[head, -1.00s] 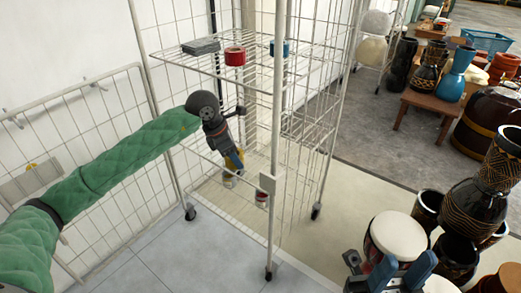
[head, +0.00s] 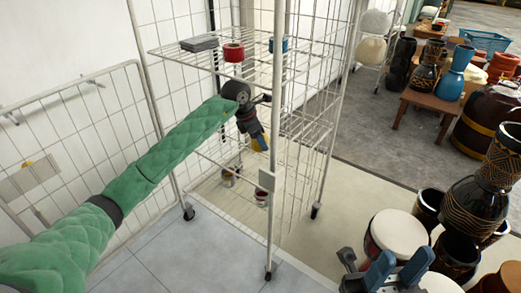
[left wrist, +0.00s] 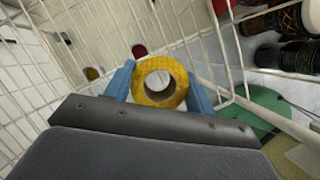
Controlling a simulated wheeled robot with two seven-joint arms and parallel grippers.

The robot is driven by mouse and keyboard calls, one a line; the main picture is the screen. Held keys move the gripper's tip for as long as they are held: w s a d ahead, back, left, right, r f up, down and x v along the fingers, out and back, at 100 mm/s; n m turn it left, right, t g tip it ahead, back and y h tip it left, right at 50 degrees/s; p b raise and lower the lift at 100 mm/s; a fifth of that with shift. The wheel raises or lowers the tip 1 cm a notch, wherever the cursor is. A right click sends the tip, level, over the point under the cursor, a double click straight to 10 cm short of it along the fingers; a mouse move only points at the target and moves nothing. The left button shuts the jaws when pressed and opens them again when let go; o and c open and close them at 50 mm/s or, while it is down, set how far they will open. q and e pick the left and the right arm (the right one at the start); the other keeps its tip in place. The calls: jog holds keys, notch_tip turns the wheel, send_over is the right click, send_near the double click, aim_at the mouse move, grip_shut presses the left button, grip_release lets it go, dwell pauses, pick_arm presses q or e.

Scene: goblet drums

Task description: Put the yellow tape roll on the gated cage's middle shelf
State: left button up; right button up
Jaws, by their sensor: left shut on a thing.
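In the left wrist view the yellow tape roll (left wrist: 160,99) sits between the blue fingers of my left gripper (left wrist: 160,88), which is shut on it. Its round hole faces the camera. In the head view my left gripper (head: 260,143) is inside the gated cage, at about the height of the middle shelf (head: 305,128); the roll is mostly hidden behind it. Whether the roll touches the shelf I cannot tell. My right gripper (head: 398,268) is at the bottom right, its blue fingers apart and empty.
The cage's top shelf (head: 205,62) holds a red roll (head: 234,52), a blue roll (head: 278,45) and a grey stack (head: 199,43). Small round items (head: 228,177) sit low in the cage. A front post (head: 277,110) stands close right of my gripper. Drums (head: 398,232) crowd the right.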

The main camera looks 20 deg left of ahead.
aim_at(261, 156)
pick_arm(q)
jog(key=shift+d+f+b, duration=0.1)
jog(key=shift+f+b, duration=0.35)
jog(key=shift+f, duration=1.55)
jog(key=shift+w+f, duration=0.15)
jog(key=shift+w, duration=0.05)
jog(key=shift+f, duration=0.1)
jog(key=o, duration=1)
jog(key=shift+p+v, duration=0.6)
jog(key=shift+v, duration=3.25)
